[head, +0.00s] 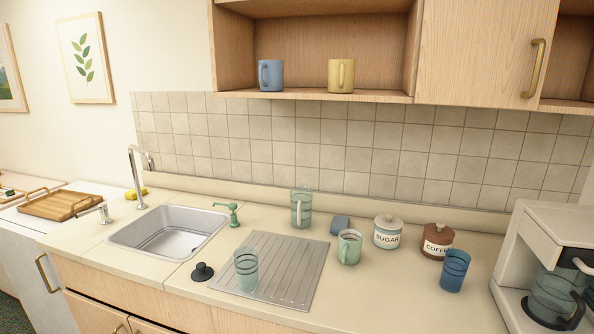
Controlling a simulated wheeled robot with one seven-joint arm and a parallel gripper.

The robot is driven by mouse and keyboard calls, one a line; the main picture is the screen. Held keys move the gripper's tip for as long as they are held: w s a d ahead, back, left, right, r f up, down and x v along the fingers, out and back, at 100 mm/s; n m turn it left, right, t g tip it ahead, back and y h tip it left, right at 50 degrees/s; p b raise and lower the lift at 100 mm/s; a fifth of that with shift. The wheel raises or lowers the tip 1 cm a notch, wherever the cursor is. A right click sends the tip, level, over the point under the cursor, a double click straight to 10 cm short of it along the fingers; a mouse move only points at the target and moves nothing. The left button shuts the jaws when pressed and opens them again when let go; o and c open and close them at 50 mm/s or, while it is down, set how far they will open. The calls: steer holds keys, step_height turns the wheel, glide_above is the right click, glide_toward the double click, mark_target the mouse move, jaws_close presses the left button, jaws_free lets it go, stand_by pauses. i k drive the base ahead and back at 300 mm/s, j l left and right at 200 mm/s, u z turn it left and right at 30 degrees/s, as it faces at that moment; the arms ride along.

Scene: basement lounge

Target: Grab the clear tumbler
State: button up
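The clear tumbler (246,270), see-through with a faint teal tint, stands upright at the front left of the ribbed metal drainboard (283,262) in the head view. Nothing covers it. A darker blue tumbler (453,271) stands on the counter farther right. A clear jug (301,207) with a handle stands behind the drainboard. My gripper is not in view.
A black sink plug (202,271) lies just left of the tumbler, beside the sink (167,236). A green mug (349,247), sugar jar (387,232), coffee jar (437,241) and coffee maker (550,268) stand rightward. The shelf (381,96) overhangs the back. The front-right counter is clear.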

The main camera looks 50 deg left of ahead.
mark_target(246, 258)
steer(key=u, duration=2)
steer(key=i+j+z, duration=0.35)
steer(key=j, duration=0.3)
steer(key=i+j+z, duration=0.15)
steer(key=j, duration=0.25)
steer(key=i+j+z, duration=0.15)
steer(key=j, duration=0.2)
steer(key=i+j+z, duration=0.2)
steer(key=j, duration=0.2)
steer(key=j+z, duration=0.15)
steer(key=j, duration=0.25)
